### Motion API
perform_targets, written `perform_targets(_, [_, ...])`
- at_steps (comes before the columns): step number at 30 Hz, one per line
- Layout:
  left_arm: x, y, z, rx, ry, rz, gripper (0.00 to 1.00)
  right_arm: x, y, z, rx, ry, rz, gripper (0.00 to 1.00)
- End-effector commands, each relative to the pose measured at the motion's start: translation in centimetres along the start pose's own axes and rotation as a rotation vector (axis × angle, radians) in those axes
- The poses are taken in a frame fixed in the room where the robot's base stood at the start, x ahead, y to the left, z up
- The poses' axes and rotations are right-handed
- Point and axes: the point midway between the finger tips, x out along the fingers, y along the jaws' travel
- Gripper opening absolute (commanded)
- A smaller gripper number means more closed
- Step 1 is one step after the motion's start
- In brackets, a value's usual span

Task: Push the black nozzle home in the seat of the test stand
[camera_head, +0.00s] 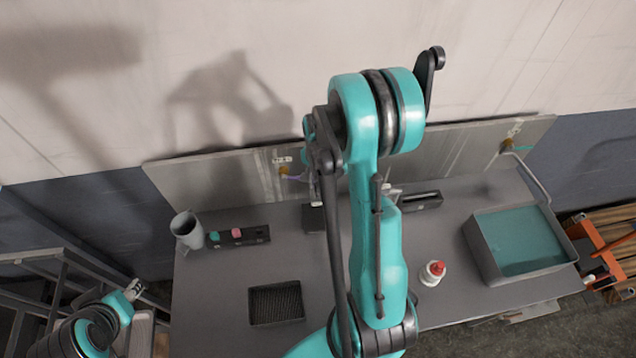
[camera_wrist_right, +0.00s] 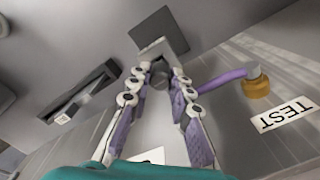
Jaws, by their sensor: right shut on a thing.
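My right gripper (camera_wrist_right: 160,72) is shut on a small dark piece, apparently the black nozzle (camera_wrist_right: 160,79), mostly hidden between the fingertips. The test stand (camera_wrist_right: 172,46) is a grey block on a dark square base, right at the fingertips in the right wrist view. How deep the nozzle sits in the seat cannot be told. In the head view the stand's dark base (camera_head: 313,219) shows beside my right arm, which covers most of the gripper. A purple hose (camera_wrist_right: 222,80) runs to a brass fitting (camera_wrist_right: 256,87) by the TEST label (camera_wrist_right: 285,115). My left gripper (camera_head: 133,289) is at lower left, its opening unclear.
On the table stand a grey cup (camera_head: 186,232), a rack (camera_head: 256,235) with green and pink pieces, a black mesh tray (camera_head: 277,304), a red-capped bottle (camera_head: 432,273), a slotted black holder (camera_head: 422,202) and a basin (camera_head: 486,262) of teal liquid. A metal panel (camera_head: 220,187) lines the back.

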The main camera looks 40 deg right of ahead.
Motion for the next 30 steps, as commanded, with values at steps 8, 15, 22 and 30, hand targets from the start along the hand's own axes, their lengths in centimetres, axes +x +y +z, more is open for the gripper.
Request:
perform_targets(8, [0.4,0.0,0.3,0.000,0.000,0.000,0.41,0.4,0.0,0.0,0.000,0.000,0.000,0.00])
perform_targets(15, [0.6,0.0,0.5,0.000,0.000,0.000,0.41,0.7,0.0,0.0,0.000,0.000,0.000,0.00])
perform_targets(22, [0.9,0.0,0.7,0.000,0.000,0.000,0.41,1.0,0.0,0.0,0.000,0.000,0.000,0.00])
perform_targets(30, [1.2,0.0,0.9,0.000,0.000,0.000,0.41,1.4,0.0,0.0,0.000,0.000,0.000,0.00])
